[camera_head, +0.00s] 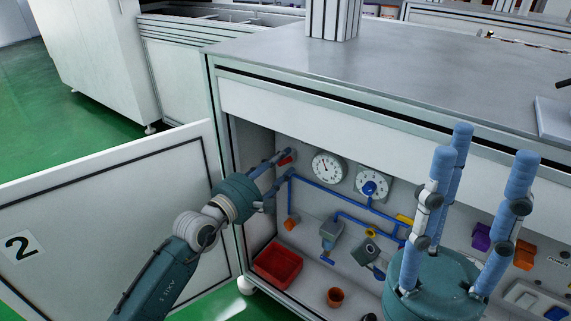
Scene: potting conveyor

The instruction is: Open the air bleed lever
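A small red lever-like part (286,159) sits on the left of the cabinet's back panel; I cannot tell if it is the air bleed lever. My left gripper (286,165) reaches into the open cabinet, with its blue fingertips at this red part and the nearby blue pipe. Its upper and lower fingers stand apart, so it looks open; contact cannot be made out. My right gripper (482,150) is in front of the cabinet at the right, its three blue fingers spread and pointing up, open and empty.
An open door (100,215) marked 2 stands left. The grey worktop (400,65) overhangs the opening.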

